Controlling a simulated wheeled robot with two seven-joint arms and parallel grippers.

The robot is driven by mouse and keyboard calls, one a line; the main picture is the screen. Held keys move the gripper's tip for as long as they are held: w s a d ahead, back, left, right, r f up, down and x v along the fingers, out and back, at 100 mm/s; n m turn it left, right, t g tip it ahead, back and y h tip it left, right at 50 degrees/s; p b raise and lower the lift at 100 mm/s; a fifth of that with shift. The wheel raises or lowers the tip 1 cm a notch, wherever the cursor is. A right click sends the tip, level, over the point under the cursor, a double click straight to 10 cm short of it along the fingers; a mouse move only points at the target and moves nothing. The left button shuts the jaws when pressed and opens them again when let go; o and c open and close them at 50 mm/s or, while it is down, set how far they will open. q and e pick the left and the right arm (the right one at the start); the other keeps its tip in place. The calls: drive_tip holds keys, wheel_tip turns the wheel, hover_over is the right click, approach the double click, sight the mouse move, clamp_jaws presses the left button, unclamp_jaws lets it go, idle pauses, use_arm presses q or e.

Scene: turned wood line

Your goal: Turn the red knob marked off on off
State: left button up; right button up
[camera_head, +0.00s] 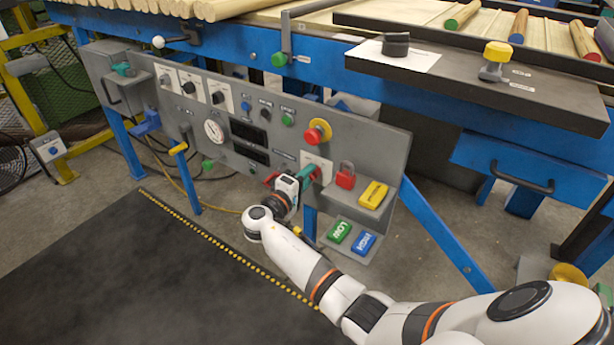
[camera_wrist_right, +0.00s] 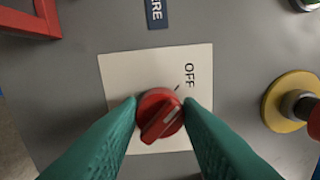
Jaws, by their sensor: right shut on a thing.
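The red knob (camera_wrist_right: 160,115) sits on a pale plate (camera_wrist_right: 117,68) on the grey control panel (camera_head: 262,138). The plate carries the word OFF beside a short dark mark, up and to the right of the knob in the right wrist view. The knob's white pointer line slants toward the upper right there. My right gripper (camera_wrist_right: 160,108) has its green fingers on both sides of the knob, shut on it. In the head view my right gripper (camera_head: 306,176) reaches the panel and hides most of the knob. My left gripper is not in view.
A red emergency button on a yellow ring (camera_head: 318,132) sits just above the plate. Green LOW (camera_head: 339,232) and blue HIGH (camera_head: 363,243) blocks lie below on a shelf.

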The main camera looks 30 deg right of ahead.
drive_tip(key=shift+a, duration=0.1)
drive_tip(key=o, duration=1)
drive_tip(key=p+v, duration=0.1)
drive_tip(key=v, duration=1.1)
drive_tip(key=shift+f, duration=0.1)
